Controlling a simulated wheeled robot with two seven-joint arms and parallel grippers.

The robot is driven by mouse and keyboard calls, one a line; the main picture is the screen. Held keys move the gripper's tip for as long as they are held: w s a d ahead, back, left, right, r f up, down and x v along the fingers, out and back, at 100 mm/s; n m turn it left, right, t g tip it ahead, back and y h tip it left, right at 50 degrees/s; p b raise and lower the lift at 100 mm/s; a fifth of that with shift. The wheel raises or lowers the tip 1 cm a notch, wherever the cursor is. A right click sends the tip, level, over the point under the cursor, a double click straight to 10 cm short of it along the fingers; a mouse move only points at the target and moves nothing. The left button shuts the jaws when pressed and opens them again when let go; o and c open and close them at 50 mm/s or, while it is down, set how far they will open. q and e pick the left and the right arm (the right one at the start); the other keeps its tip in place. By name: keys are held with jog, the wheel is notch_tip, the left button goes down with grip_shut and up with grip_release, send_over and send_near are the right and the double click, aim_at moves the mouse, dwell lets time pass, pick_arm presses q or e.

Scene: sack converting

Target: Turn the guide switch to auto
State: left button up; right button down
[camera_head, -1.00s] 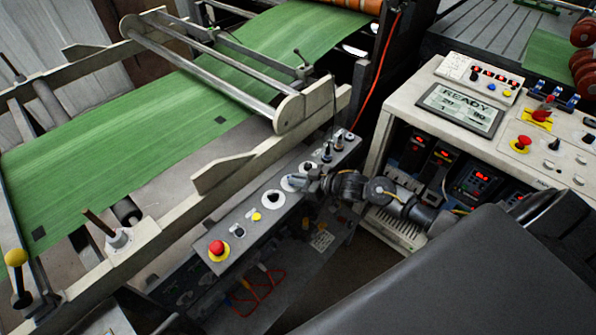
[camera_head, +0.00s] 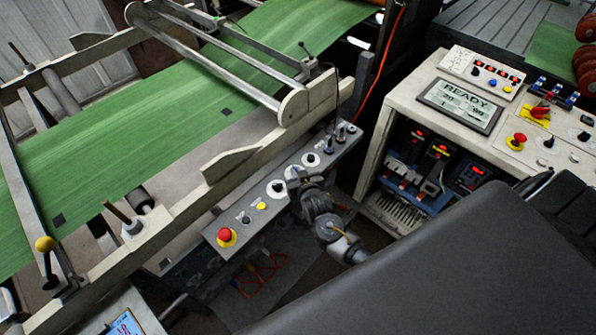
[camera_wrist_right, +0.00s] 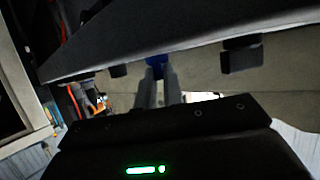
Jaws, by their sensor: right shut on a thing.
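A grey control panel (camera_head: 262,216) with a row of knobs and buttons runs along the front of the machine with the green web. My right gripper (camera_head: 294,182) is at the panel, beside a knob on a white round plate (camera_head: 277,187). In the right wrist view my right gripper's fingers (camera_wrist_right: 160,78) are shut on a small blue part (camera_wrist_right: 156,60), apparently the handle of the guide switch. The fingers and wrist hide most of this switch, and its label and setting cannot be read. My left gripper is not in view.
A red stop button (camera_head: 227,237) is at the panel's near end, and more knobs (camera_head: 310,160) are at its far end. A cream console (camera_head: 425,115) with a READY display (camera_head: 460,104) stands to the right. A dark gap lies between.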

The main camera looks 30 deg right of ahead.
dwell(0.5)
jog(key=c, duration=1.5)
grip_release()
jog(key=shift+a, duration=0.1)
jog(key=b+v, duration=0.1)
jog(key=v, duration=0.9)
jog(key=shift+s+a+r, duration=0.2)
jog(key=shift+s, duration=0.1)
jog(key=shift+s, duration=0.1)
